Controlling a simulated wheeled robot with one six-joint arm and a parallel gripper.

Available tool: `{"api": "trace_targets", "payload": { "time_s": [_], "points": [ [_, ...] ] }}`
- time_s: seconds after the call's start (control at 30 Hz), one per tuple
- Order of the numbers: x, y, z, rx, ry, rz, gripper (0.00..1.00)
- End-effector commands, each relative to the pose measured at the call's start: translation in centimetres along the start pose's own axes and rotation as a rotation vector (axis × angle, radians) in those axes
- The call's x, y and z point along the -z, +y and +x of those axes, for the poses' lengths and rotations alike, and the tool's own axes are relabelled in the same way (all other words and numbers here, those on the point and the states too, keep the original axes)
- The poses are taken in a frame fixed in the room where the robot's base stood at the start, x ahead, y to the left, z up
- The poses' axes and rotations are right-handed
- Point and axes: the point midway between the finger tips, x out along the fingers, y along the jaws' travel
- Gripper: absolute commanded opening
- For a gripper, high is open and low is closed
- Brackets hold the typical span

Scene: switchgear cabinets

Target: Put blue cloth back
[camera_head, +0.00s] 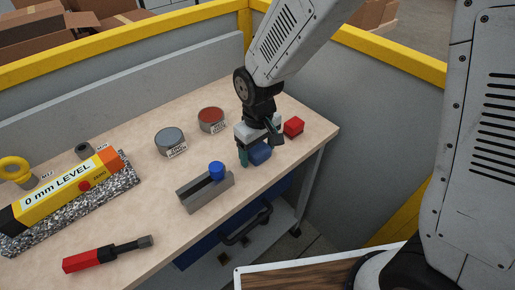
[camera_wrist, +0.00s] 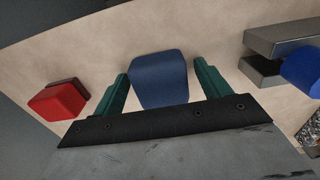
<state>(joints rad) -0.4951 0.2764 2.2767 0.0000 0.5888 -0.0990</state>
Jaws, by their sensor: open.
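The blue cloth (camera_wrist: 160,80) is a dark blue, rounded, block-like piece on the light wooden bench top. In the head view, the blue cloth (camera_head: 261,154) sits near the bench's right front edge, partly hidden by my gripper. My gripper (camera_wrist: 161,72) is open, with its green fingers on either side of the cloth in the wrist view. A narrow gap shows beside the cloth. In the head view my gripper (camera_head: 252,155) points down at the bench from above. I cannot tell whether the fingertips touch the bench.
A red block-like piece (camera_head: 293,127) lies right of my gripper. A grey vise-like block (camera_head: 205,194) with a blue knob (camera_head: 216,169) stands to the left. Two round tins (camera_head: 170,140) (camera_head: 211,119), a yellow level (camera_head: 68,190) and a red-handled tool (camera_head: 105,254) lie farther left. Bare bench lies between.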

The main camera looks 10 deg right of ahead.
Motion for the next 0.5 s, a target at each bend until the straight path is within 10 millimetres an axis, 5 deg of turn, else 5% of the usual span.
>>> {"api": "trace_targets", "payload": {
  "time_s": [0.17, 0.5],
  "points": [
    [0.1, 0.0, -1.2, 0.0, 0.003, 0.0, 0.76],
    [0.1, 0.0, -8.3, -0.001, 0.006, 0.0, 0.76]
  ]
}}
